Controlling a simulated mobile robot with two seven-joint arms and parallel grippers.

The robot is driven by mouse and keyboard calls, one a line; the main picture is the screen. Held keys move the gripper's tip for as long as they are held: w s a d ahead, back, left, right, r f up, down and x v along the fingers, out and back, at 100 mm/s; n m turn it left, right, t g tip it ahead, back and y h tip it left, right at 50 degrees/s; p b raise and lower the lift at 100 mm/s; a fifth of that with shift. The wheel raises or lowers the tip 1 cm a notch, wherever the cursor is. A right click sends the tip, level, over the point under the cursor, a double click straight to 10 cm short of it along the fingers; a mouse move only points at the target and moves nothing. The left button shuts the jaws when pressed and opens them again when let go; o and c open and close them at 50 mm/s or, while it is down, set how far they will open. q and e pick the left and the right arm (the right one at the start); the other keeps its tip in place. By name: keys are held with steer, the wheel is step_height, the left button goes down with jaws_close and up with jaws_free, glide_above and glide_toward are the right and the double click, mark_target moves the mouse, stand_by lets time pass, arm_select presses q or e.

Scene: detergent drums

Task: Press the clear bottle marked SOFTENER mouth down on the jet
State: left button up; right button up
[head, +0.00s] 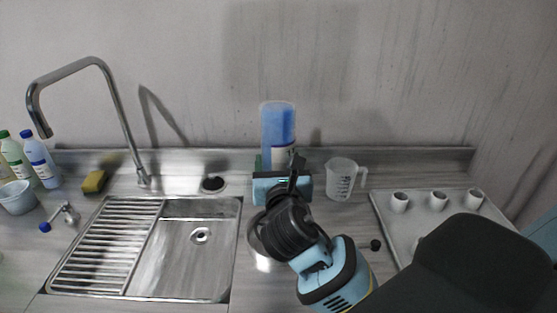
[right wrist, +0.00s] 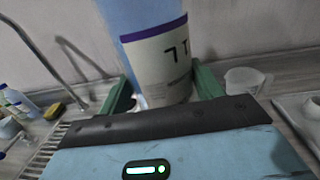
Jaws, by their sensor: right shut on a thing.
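My right gripper (head: 279,168) is shut on a tall clear bottle (head: 278,124) of blue liquid, held upright above the counter near the back wall. The bottle's broad end is up, with a clear band above the liquid. In the right wrist view the bottle (right wrist: 158,50) stands between the green fingers. Its white label has a purple edge, and the large marking looks upside down. I cannot read SOFTENER. Its lower end is hidden by the gripper. A dark round fitting (head: 213,184) sits behind the sink; I cannot tell whether it is the jet. My left gripper is out of view.
The steel sink (head: 236,232) and tall tap (head: 122,120) are left of my arm. A partly hidden round metal piece (head: 262,262) lies beside the sink. A measuring jug (head: 340,180) and a tray (head: 393,232) with white cups are right. Bottles (head: 40,160) stand far left.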

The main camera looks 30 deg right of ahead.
mark_target(279, 147)
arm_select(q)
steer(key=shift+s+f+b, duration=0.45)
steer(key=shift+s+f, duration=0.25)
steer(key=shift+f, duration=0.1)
arm_select(e)
steer(key=shift+f, duration=2.1)
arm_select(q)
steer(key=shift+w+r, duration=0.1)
arm_select(e)
steer(key=shift+r, duration=0.1)
stand_by(1.1)
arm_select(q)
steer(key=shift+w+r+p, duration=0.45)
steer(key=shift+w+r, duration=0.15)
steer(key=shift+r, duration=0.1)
arm_select(e)
steer(key=shift+r, duration=2.25)
steer(key=shift+r, duration=2.5)
